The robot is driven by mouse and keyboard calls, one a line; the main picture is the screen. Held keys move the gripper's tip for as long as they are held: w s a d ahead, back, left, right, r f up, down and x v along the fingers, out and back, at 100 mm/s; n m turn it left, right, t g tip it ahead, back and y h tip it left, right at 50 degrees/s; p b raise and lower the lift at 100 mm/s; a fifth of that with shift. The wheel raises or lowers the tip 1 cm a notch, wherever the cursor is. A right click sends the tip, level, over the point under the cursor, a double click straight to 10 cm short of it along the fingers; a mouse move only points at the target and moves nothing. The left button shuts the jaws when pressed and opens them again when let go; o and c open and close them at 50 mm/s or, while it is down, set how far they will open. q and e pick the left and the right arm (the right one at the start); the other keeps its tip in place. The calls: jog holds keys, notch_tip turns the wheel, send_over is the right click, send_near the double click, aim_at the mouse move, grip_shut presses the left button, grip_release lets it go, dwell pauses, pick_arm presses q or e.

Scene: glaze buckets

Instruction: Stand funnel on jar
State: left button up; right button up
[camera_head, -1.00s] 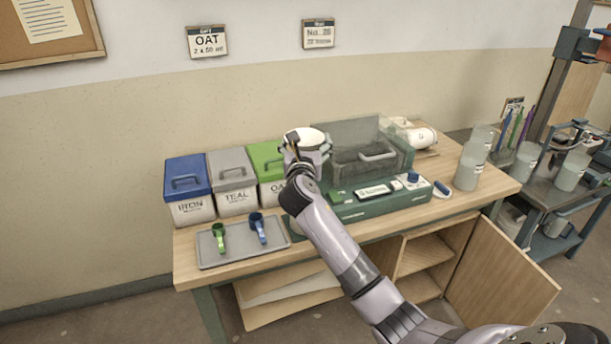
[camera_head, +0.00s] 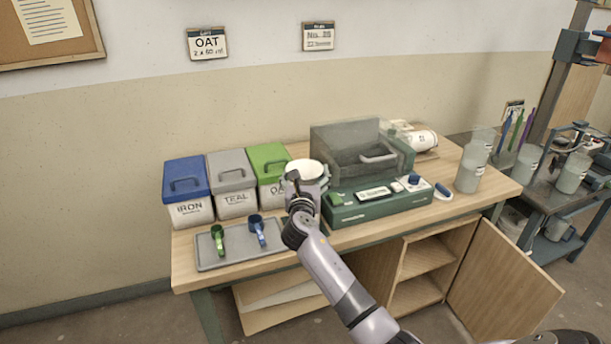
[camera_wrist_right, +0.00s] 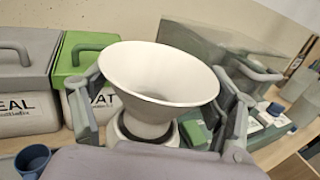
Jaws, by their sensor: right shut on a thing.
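The white funnel (camera_head: 305,168) is in my right gripper (camera_head: 307,181), with its wide mouth facing up, just left of the green machine. In the right wrist view the funnel (camera_wrist_right: 160,75) sits between the two fingers of my right gripper (camera_wrist_right: 162,118), which is shut on it. Below its cone is a pale round part with a dark ring (camera_wrist_right: 150,133), which looks like the mouth of a jar. I cannot tell whether the funnel's stem touches it or is inside it. In the head view my gripper and arm hide this spot. My left gripper is not in view.
Blue, grey and green lidded bins (camera_head: 187,190) stand at the left. A grey tray (camera_head: 215,262) with green and blue scoops lies in front of them. The green machine (camera_head: 375,207) with a clear cover is close on the right. Pale jars (camera_head: 468,176) stand at the bench's right end.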

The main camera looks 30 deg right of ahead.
jog(key=o, duration=1.1)
jog(key=shift+f, duration=0.15)
jog(key=shift+o, duration=0.3)
